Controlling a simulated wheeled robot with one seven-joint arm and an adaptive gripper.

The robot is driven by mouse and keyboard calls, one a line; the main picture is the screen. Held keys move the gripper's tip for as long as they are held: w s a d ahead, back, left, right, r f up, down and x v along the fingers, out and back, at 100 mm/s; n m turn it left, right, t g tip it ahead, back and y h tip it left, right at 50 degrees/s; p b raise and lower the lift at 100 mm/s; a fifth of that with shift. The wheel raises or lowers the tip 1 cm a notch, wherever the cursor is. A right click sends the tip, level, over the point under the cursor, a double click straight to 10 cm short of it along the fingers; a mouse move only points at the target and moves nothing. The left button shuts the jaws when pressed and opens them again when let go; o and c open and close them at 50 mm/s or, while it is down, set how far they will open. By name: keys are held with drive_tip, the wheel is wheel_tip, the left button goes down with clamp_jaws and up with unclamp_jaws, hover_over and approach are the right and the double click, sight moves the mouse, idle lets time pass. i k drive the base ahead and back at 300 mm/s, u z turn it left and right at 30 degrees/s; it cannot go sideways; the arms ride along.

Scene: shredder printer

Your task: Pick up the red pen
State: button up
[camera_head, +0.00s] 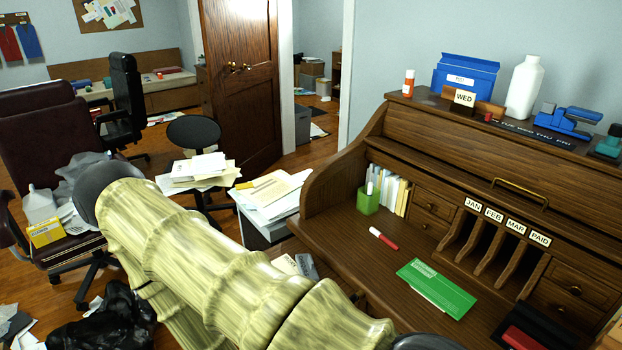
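The red pen (388,243) lies on the open writing surface of the wooden rolltop desk (400,285). Its body is red and its upper left end is white. It lies apart from the green cup and the green envelope, with bare wood around it. My yellow-green arm crosses the lower left and middle of the head view, in front of the desk's lower left edge. My gripper is not visible in this view.
A green cup (367,199) holding pens stands behind the pen. A green envelope (436,288) lies to its right. Letter slots (490,251) and small drawers line the desk's back. Paper-topped furniture (267,227) stands left of the desk.

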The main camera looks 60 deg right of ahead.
sight(379, 235)
drive_tip(key=u, duration=0.5)
drive_tip(key=i, duration=0.95)
drive_tip(key=z, duration=2.6)
